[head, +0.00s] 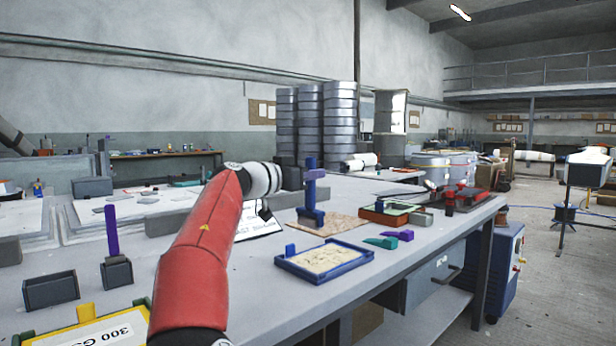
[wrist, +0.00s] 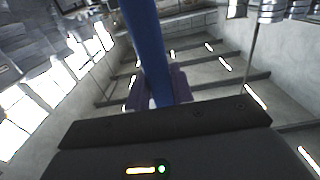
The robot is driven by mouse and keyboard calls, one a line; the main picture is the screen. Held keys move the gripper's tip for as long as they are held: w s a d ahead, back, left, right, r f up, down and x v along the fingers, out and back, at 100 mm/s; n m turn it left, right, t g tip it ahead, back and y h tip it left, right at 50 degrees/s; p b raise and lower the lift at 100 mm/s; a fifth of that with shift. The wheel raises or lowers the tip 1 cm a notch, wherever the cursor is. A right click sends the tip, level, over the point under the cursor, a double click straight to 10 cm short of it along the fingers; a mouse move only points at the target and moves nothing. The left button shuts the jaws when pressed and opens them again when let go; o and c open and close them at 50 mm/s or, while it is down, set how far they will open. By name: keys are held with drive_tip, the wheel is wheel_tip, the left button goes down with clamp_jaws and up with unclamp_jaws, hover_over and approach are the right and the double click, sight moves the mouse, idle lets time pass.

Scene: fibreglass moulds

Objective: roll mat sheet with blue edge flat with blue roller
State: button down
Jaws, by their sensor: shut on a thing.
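My gripper (head: 315,174) is shut on the upright handle of the blue roller (head: 311,194). In the wrist view the blue handle (wrist: 147,45) runs up between my two purplish fingers (wrist: 155,90). The roller's lower end is at a tan sheet (head: 336,225) on the bench; I cannot tell whether it touches. A blue-edged tray (head: 352,262) with a pale, mottled mat sheet (head: 322,259) in it lies nearer, apart from the roller. The roller's lower end is not visible in the wrist view.
A purple-handled tool (head: 112,232) stands in a dark holder at the left, beside an empty dark holder (head: 50,291). A yellow-edged tray (head: 85,317) is in front. A brown-framed tray (head: 379,216) and teal and purple wedges (head: 380,242) lie to the right. The bench's right edge is close.

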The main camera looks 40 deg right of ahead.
sight(306, 195)
drive_tip(key=shift+w, duration=0.3)
drive_tip(key=shift+w+f, duration=0.1)
drive_tip(key=shift+f, duration=0.15)
drive_tip(key=shift+f+b, duration=1.9)
drive_tip(key=shift+f, duration=0.3)
